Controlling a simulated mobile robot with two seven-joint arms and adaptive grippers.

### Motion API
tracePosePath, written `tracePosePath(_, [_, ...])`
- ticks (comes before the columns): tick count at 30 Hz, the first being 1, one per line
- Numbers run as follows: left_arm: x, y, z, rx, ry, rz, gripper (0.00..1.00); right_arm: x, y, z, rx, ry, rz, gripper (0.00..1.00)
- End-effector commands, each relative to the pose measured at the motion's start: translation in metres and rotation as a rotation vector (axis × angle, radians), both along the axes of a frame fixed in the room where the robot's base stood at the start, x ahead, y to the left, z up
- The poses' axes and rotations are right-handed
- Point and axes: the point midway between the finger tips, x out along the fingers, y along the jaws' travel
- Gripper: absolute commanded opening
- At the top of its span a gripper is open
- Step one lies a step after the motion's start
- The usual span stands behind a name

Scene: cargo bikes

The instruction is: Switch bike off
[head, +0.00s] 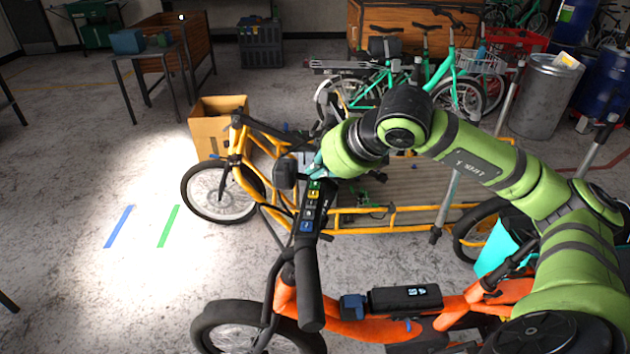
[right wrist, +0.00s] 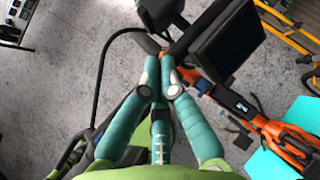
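The orange bike (head: 455,305) stands in the foreground of the head view. A black unit with lit digits (head: 405,298) sits on its frame. A dark handlebar control panel (head: 309,212) carries several coloured buttons, including green and blue ones. My right gripper (head: 317,166) is at the panel's upper end, its teal fingers partly hidden by my arm. In the right wrist view the fingertips (right wrist: 160,60) are together with nothing visible between them, near the handlebar and a dark screen (right wrist: 228,42). I cannot tell whether they touch anything. My left gripper is out of view.
A yellow cargo bike (head: 385,218) stands just behind the orange one, near a cardboard box (head: 215,125). Teal bikes (head: 450,75), a metal drum (head: 540,95) and blue barrels (head: 605,80) are farther back.

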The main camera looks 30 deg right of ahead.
Motion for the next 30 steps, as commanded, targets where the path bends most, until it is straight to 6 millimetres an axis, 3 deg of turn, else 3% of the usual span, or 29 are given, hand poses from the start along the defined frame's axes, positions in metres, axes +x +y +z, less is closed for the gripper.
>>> tracePosePath(18, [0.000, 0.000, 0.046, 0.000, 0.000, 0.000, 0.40, 0.003, -0.002, 0.059, 0.001, -0.002, 0.000, 0.00])
tracePosePath(27, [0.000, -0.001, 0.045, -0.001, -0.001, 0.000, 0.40, 0.003, -0.002, 0.059, 0.001, 0.000, 0.001, 0.00])
tracePosePath(30, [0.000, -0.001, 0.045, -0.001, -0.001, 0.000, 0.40, 0.002, 0.010, 0.055, 0.035, 0.003, 0.030, 0.00])
